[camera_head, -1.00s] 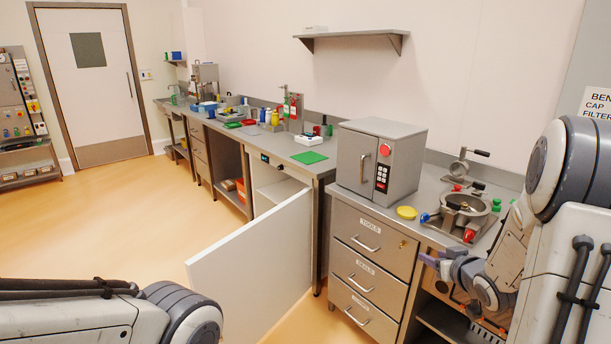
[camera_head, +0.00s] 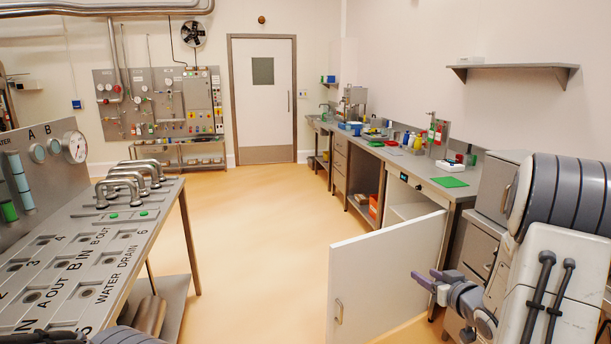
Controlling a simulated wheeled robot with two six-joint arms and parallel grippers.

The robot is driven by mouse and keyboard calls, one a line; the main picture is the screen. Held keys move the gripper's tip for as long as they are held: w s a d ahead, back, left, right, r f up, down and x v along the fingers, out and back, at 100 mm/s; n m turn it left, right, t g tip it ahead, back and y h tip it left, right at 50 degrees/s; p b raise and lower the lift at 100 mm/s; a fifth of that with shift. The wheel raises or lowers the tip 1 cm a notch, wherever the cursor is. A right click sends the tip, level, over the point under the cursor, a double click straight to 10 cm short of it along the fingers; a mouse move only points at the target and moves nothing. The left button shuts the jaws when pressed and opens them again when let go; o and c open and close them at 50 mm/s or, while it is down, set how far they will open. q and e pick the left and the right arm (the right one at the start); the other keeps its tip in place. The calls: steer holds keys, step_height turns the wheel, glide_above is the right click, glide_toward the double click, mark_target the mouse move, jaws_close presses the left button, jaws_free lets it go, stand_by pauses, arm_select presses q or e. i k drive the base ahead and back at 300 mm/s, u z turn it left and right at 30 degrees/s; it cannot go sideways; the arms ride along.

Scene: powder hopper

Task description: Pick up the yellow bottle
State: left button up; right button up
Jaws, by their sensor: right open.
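My right gripper (camera_head: 432,281) is open and empty at the lower right, in front of the open white cabinet door. It is well apart from the bottle and much nearer to me. My left gripper is out of view; only a bit of my left arm shows at the bottom edge.
The white cabinet door (camera_head: 385,280) stands open into the floor space. A green mat (camera_head: 449,182) and a red-green rack (camera_head: 435,132) are on the bench. A valve table (camera_head: 120,240) stands at left. The orange floor (camera_head: 255,235) between is clear.

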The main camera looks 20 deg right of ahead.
mark_target(418, 144)
steer(key=u, duration=0.05)
steer(key=i, duration=3)
steer(key=z, duration=0.3)
steer(key=i, duration=1.95)
steer(key=z, duration=0.9)
steer(key=i, duration=2.05)
steer(key=z, duration=0.8)
steer(key=i, duration=0.65)
steer(key=z, duration=0.15)
